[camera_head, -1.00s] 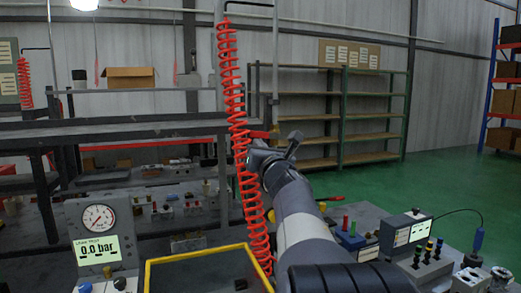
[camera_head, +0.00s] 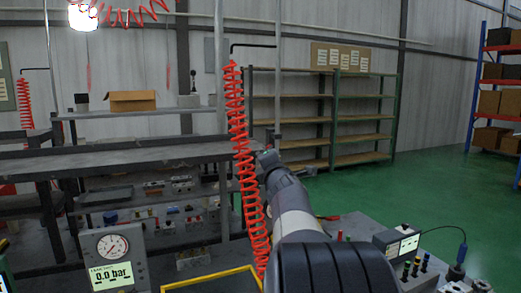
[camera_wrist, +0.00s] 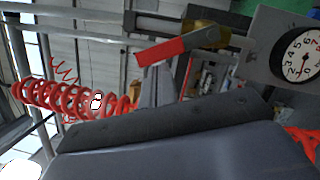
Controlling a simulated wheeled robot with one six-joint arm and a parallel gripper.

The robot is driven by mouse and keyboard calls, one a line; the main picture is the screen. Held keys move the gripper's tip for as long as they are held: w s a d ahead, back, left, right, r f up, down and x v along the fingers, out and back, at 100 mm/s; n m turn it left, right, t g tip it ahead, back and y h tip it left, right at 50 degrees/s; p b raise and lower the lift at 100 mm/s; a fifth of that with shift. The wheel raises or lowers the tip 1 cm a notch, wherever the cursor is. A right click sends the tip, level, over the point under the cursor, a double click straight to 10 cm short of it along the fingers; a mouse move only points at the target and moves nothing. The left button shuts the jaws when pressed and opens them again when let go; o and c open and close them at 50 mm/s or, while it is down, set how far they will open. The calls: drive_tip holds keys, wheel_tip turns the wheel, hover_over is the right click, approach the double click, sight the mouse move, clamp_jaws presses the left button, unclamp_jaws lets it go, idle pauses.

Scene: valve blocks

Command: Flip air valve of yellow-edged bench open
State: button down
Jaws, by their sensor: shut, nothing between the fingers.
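The yellow-edged bench shows as a yellow rim (camera_head: 212,278) at the bottom of the head view. In the wrist view a red lever handle (camera_wrist: 174,47) lies beside a brass-coloured valve body (camera_wrist: 205,36). My gripper (camera_wrist: 158,84) is shut and empty, its tip just below the red handle in the picture; I cannot tell whether they touch. In the head view my gripper (camera_head: 266,158) is beside the red coiled hose (camera_head: 243,160), and the lever cannot be made out there. The display (camera_head: 111,276) under the round gauge reads 0.0 bar.
The coiled hose hangs close to the left of my arm. A grey workbench (camera_head: 130,155) with fittings stands behind, and a small screen unit (camera_head: 398,243) stands to the right. The green floor (camera_head: 430,190) at the right is open.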

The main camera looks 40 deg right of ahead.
drive_tip(key=m+p, duration=0.1)
drive_tip(key=p, duration=0.1)
drive_tip(key=d+r+m+p, duration=0.1)
drive_tip(key=m+p, duration=0.1)
drive_tip(key=d+r+m+g+p, duration=0.1)
drive_tip(key=p, duration=0.1)
drive_tip(key=shift+s+d, duration=0.25)
drive_tip(key=shift+s, duration=0.05)
drive_tip(key=shift+d, duration=0.1)
idle(0.4)
